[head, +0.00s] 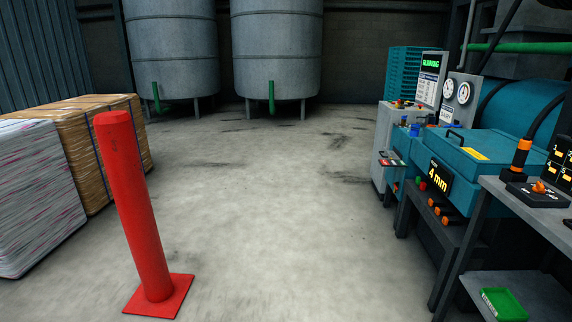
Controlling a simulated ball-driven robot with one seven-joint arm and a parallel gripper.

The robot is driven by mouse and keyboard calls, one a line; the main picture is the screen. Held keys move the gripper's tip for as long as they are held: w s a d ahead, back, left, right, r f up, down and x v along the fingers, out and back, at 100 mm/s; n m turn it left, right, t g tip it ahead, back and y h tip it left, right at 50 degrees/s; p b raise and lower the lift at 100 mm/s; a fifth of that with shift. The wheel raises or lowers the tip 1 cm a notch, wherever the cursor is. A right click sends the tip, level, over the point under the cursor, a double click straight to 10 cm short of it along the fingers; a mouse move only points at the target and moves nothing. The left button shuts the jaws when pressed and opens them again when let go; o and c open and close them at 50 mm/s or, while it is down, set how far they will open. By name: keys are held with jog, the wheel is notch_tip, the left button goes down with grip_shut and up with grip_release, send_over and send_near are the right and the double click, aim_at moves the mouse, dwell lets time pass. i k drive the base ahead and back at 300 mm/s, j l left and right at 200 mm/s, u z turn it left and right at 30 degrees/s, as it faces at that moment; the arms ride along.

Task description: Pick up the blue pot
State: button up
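A small blue item (415,130) stands on the machine at the right, behind the teal lid and in front of the gauges. It is too small to tell whether it is the blue pot. Another tiny blue shape (403,120) shows just left of it. My gripper is not in view.
A red bollard (142,200) stands front left beside wrapped pallets (35,190). The teal machine (480,160) and a grey table (545,225) line the right side. A green tray (503,304) lies on the lower shelf. Two tanks (277,45) stand behind. The middle floor is clear.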

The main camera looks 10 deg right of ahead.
aim_at(415, 128)
jog(key=i+l+z, duration=0.1)
jog(key=i+z, duration=0.15)
jog(key=i, duration=0.7)
jog(key=i+j+z, duration=0.1)
jog(key=i+z, duration=0.15)
jog(key=i, duration=0.7)
jog(key=i+z, duration=0.2)
jog(key=i, duration=0.25)
jog(key=i+j+z, duration=0.2)
jog(key=i, duration=0.25)
jog(key=i+j+z, duration=0.2)
jog(key=i, duration=0.3)
jog(key=i+j+z, duration=0.2)
jog(key=i, duration=0.25)
jog(key=i+j+z, duration=0.2)
jog(key=i, duration=0.2)
